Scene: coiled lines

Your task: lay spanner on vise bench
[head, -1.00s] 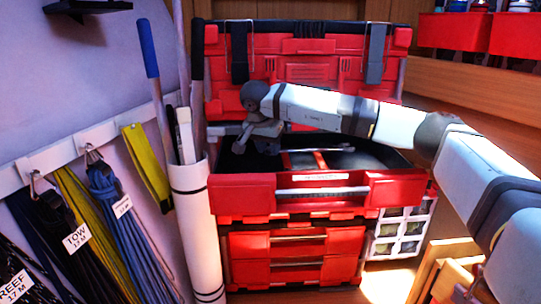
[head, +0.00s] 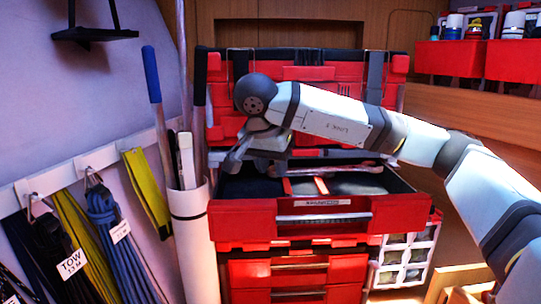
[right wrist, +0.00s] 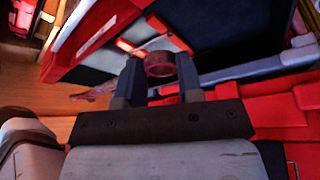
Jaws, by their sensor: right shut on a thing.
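My right gripper (head: 250,168) is over the back left of the open red drawer. In the right wrist view its two dark fingers (right wrist: 159,80) are shut on a reddish-brown, rounded piece, seemingly part of the spanner (right wrist: 160,64). A pinkish bar end shows left of the fingers; how it joins the held piece is hidden. In the head view a thin pinkish-brown bar, seemingly the spanner (head: 345,169), runs right from near the gripper across the drawer's back. My left gripper is not in view. No vise bench can be made out.
The open drawer (head: 290,228) belongs to a red tool chest with a raised lid. A white tube (head: 192,235) with poles stands close on the left, beside hanging coiled lines (head: 103,215). Red bins (head: 450,58) sit on a shelf at upper right.

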